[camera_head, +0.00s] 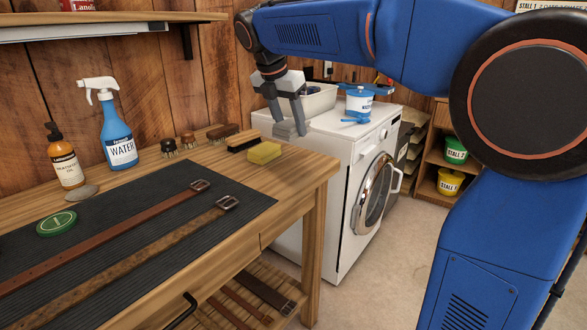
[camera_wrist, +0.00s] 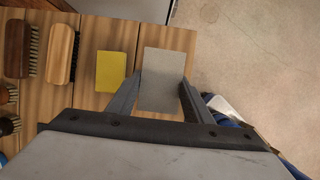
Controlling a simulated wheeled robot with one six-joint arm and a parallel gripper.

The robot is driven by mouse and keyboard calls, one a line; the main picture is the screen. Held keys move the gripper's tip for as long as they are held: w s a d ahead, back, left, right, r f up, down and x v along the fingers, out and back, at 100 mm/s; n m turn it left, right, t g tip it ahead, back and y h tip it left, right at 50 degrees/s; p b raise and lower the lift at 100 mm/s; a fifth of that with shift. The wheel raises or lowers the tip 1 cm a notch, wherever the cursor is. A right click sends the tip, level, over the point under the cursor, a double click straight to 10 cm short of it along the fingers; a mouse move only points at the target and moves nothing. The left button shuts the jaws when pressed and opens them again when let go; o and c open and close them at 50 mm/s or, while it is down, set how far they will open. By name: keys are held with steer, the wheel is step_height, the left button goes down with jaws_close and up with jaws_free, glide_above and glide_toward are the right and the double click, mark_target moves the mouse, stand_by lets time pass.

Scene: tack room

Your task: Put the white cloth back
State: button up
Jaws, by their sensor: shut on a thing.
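My gripper (camera_head: 285,108) is shut on a flat, folded, pale grey-white piece that looks like the white cloth (camera_head: 286,131). In the wrist view the cloth (camera_wrist: 160,80) is a plain rectangle between the two fingers (camera_wrist: 158,100). It is held above the right end of the wooden workbench (camera_head: 300,172), to the right of the yellow sponge (camera_head: 264,153). The sponge also shows in the wrist view (camera_wrist: 111,71), apart from the cloth.
Several brushes (camera_head: 222,131) stand left of the sponge. A blue spray bottle (camera_head: 118,135), brown bottle (camera_head: 66,160) and dark mat (camera_head: 115,235) with belts occupy the bench. Beyond it, a white washing machine (camera_head: 335,165) carries a pale bin (camera_head: 318,99) and a blue-and-white tub (camera_head: 358,103).

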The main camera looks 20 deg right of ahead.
mark_target(293, 168)
steer(key=shift+f, duration=0.15)
steer(key=shift+f, duration=4.65)
steer(key=shift+s+f, duration=0.1)
steer(key=shift+f, duration=0.55)
